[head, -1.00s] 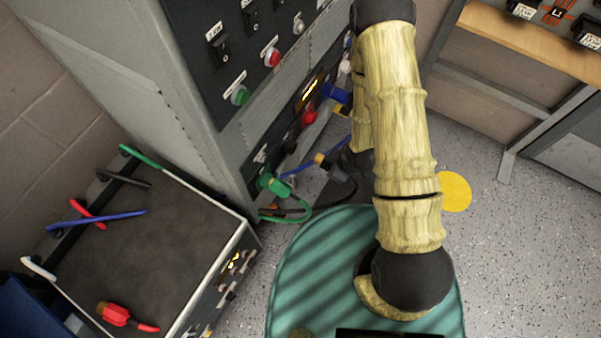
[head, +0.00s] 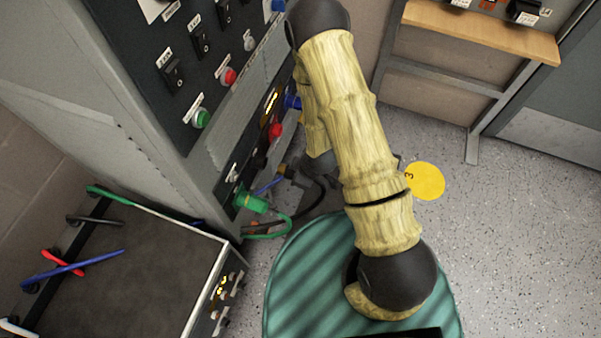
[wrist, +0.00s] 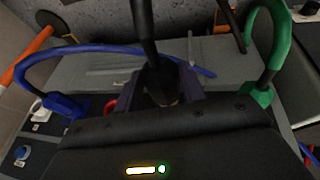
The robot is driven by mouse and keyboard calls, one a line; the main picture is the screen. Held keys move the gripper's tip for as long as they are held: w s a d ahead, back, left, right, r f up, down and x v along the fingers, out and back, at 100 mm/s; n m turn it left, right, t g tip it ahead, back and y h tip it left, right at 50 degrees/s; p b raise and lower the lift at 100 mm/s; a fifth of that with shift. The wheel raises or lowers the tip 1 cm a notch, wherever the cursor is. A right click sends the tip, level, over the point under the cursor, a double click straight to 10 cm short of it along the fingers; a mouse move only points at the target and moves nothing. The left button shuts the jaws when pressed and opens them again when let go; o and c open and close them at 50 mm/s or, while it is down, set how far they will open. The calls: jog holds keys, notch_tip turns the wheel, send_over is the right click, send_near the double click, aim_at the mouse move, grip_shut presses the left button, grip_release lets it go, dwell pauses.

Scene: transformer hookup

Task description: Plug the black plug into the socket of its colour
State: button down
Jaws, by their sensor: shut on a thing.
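My gripper (wrist: 160,97) is shut on the black plug, whose black cable (wrist: 146,35) rises between the jaws in the wrist view. In the head view, the black plug (head: 291,174) is beside the lower cabinet panel, with its brownish tip towards the panel; my arm covers most of the gripper there. A dark socket (head: 259,160) sits on that panel between the green plug and the red socket (head: 274,131). I cannot tell whether the black plug touches the panel. Its front end is hidden in the wrist view.
The green plug (head: 250,203) is in the panel, its cable looping below. A blue plug (wrist: 66,105) with an arching cable is also at the panel. A cart (head: 120,265) with loose leads stands at lower left.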

aim_at(288, 170)
jog(key=shift+w+a, duration=0.4)
jog(key=shift+a, duration=0.4)
jog(key=shift+w+a, duration=0.25)
jog(key=shift+a, duration=0.55)
jog(key=shift+w+p, duration=0.1)
jog(key=shift+p, duration=0.2)
jog(key=shift+w+a, duration=0.35)
jog(key=shift+a, duration=0.4)
jog(key=shift+w+a, duration=0.3)
jog(key=shift+a, duration=0.45)
dwell(0.7)
jog(key=c, duration=0.5)
grip_release()
jog(key=shift+r, duration=0.1)
